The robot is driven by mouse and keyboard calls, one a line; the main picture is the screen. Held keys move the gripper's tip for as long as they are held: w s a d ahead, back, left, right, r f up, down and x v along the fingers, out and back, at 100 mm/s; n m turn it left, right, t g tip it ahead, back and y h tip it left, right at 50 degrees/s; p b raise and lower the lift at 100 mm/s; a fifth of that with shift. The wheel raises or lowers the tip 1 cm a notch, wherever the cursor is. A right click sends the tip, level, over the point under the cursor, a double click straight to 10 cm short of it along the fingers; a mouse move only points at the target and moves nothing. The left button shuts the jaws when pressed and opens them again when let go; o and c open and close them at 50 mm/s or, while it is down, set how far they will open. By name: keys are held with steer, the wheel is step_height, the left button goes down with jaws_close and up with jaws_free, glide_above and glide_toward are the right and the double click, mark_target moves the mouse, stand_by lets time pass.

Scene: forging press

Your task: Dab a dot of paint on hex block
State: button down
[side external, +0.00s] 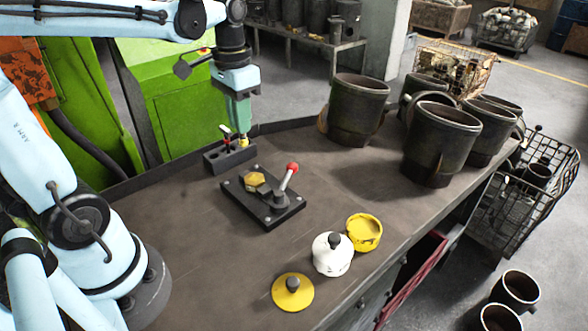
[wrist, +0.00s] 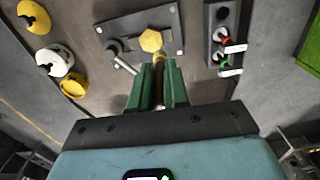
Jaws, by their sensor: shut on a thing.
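The hex block (side external: 255,180) is brass-yellow and sits in a dark clamp fixture (side external: 272,212) with a red-knobbed lever. It also shows in the wrist view (wrist: 151,40), just beyond my fingertips. My gripper (side external: 239,120) points down and shows above the black holder in the side view. Its green fingers (wrist: 158,70) are shut on a slim brownish stick (wrist: 158,84), mostly hidden between them. A small yellow part (side external: 242,136) shows below the fingers. The black holder (side external: 238,158) contains pens with red (wrist: 220,34) and green (wrist: 220,57) parts and white tags.
Several large dark cylinders (side external: 436,150) stand at the right. Bare bench (side external: 190,235) lies left of the fixture.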

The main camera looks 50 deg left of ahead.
mark_target(241, 138)
steer(key=shift+f, duration=4)
steer(key=shift+w+d+f, duration=0.1)
steer(key=shift+w+d, duration=0.15)
steer(key=shift+d, duration=0.7)
steer(key=shift+w+d, duration=0.2)
steer(key=shift+d, duration=0.7)
steer(key=shift+s+a, duration=0.25)
steer(key=shift+a, duration=0.75)
steer(key=shift+s+a, duration=0.2)
steer(key=shift+a, duration=0.75)
steer(key=shift+d+r, duration=0.1)
steer(key=shift+r, duration=4)
steer(key=shift+f, duration=0.1)
